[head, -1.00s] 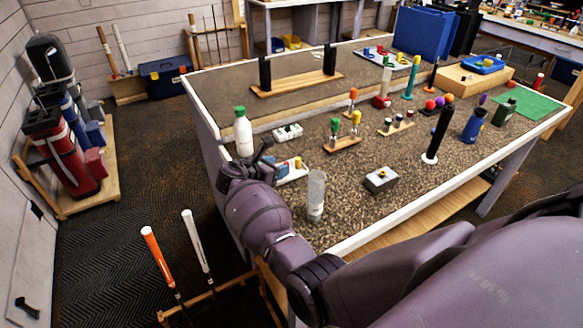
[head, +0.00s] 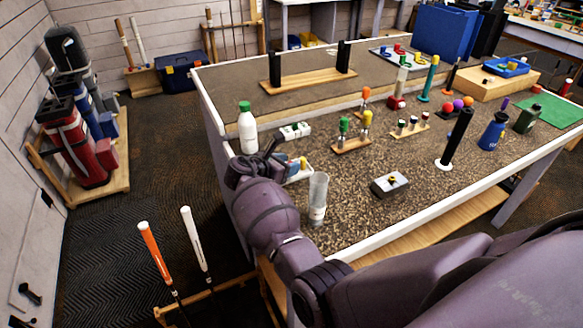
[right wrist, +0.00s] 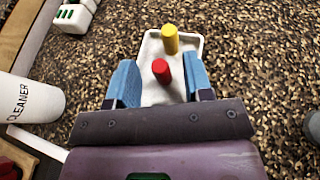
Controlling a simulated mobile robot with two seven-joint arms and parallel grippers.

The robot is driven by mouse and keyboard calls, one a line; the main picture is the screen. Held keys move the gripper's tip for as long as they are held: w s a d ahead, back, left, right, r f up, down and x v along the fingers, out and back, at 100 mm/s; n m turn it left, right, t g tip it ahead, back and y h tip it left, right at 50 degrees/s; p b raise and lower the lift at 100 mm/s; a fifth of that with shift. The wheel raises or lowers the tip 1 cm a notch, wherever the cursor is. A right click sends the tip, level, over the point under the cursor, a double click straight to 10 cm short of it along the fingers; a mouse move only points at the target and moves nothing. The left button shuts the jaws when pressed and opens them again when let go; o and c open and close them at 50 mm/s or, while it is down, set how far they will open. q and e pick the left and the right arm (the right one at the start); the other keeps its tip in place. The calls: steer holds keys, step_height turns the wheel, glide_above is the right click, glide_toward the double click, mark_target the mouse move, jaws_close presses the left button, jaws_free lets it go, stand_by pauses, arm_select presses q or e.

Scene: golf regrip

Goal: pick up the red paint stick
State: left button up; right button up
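The red paint stick (right wrist: 161,70) stands in a small white tray (right wrist: 150,92) in the right wrist view, with a yellow stick (right wrist: 169,38) just beyond it. My right gripper (right wrist: 161,82) is open, with one blue finger on each side of the red stick and a visible gap to both. In the head view my right gripper (head: 277,157) is over the table's left edge, at the white tray (head: 301,177). The yellow stick (head: 303,162) shows there, but the red stick is hard to make out. My left gripper is not in view.
A white cleaner bottle (head: 248,132) with a green cap stands close to the gripper. A clear tube (head: 318,195) stands to its right. A white block with green slots (head: 295,131) and a wooden stand with green and yellow handles (head: 351,144) are behind.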

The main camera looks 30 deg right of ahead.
jaws_close()
steer(key=shift+r, duration=0.1)
